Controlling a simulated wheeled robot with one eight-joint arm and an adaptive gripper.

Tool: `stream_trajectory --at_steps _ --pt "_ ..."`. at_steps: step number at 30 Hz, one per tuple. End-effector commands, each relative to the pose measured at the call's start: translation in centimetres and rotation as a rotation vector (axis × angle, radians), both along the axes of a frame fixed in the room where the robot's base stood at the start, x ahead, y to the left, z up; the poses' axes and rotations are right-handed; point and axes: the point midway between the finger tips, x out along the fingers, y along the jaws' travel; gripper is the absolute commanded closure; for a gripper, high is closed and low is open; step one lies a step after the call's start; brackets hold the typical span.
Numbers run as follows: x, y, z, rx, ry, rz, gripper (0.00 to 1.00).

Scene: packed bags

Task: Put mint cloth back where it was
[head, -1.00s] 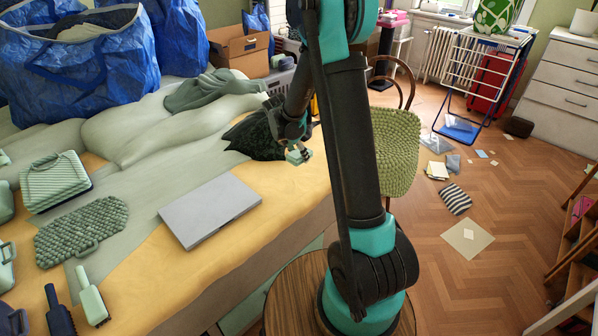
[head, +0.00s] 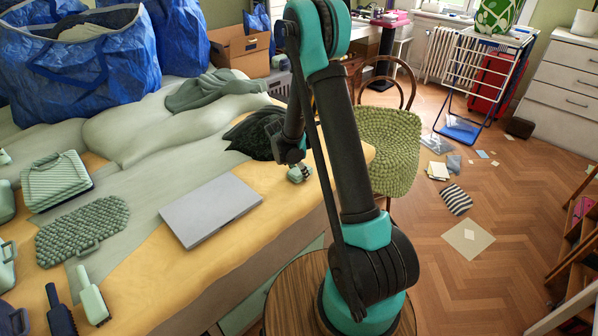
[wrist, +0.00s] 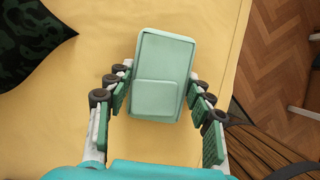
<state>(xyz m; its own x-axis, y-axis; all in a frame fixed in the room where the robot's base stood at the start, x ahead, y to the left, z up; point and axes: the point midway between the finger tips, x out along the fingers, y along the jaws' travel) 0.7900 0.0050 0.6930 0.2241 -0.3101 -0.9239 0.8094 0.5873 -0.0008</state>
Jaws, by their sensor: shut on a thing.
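The mint cloth (wrist: 160,75) looks like a small mint rectangle with rounded corners and a smaller raised panel, more like a case than loose fabric. In the wrist view it lies between the two fingers of my gripper (wrist: 160,100), which are shut on its sides. The head view shows my gripper (head: 297,170) low over the yellow edge of the bed, with the mint cloth (head: 301,175) small and partly hidden. Whether it touches the bed cover is not clear.
A dark patterned cloth (head: 257,134) lies just left of my gripper. A grey laptop (head: 210,210) lies nearer on the bed (head: 150,270). Blue bags (head: 85,60) stand behind. A green-seated chair (head: 390,150) stands right of the bed. Yellow cover around the gripper is clear.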

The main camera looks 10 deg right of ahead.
Motion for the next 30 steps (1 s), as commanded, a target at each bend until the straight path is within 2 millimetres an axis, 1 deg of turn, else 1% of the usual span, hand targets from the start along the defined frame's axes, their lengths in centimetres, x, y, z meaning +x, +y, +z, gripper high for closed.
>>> stream_trajectory --at_steps 3,4,8,9,17,20,23,25,30 --pt "0.0 0.0 -0.3 0.0 0.0 0.0 0.74" --pt "0.0 0.0 -0.3 0.0 0.0 0.0 0.45" --pt "0.0 0.0 -0.2 0.0 0.0 0.0 0.29" --pt "0.0 0.0 -0.2 0.0 0.0 0.0 0.27" --pt "0.0 0.0 -0.2 0.0 0.0 0.0 0.27" --pt "0.0 0.0 0.1 0.0 0.0 0.0 0.27" --pt "-0.3 0.3 0.9 0.0 0.0 0.001 0.27" --pt "-0.4 0.6 1.8 0.0 0.0 0.001 0.27" --pt "-1.1 1.5 4.6 0.0 0.0 0.002 0.27"
